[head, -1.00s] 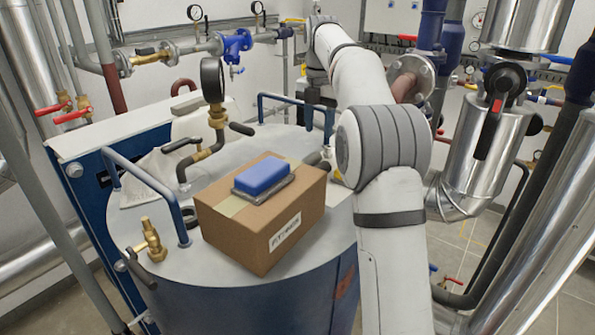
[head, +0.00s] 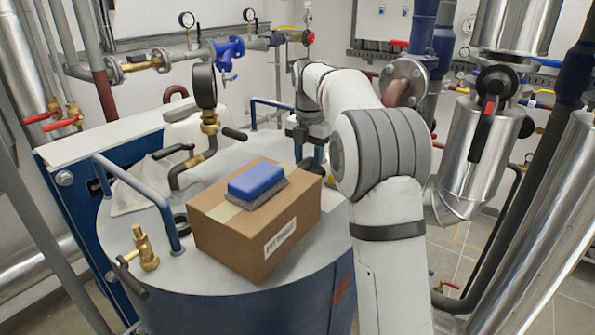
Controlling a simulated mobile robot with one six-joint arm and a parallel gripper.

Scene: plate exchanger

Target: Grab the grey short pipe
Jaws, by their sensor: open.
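A short, dark grey cylindrical piece (head: 313,167), which looks like the grey short pipe, lies on the tank top just behind the right rear edge of the cardboard box. The box and my gripper hide part of it. My gripper (head: 308,152) points down from the end of my arm, close above this piece. Its fingers are small and partly covered, but it is open. I cannot tell whether the fingers touch the pipe or are around it.
The cardboard box (head: 258,232) carries a blue sponge-like block (head: 257,180). A pressure gauge (head: 205,88) on a pipe, a brass valve (head: 144,248) and blue handrails (head: 146,195) rise from the tank top (head: 190,285). A silver insulated pipe (head: 468,150) stands at right.

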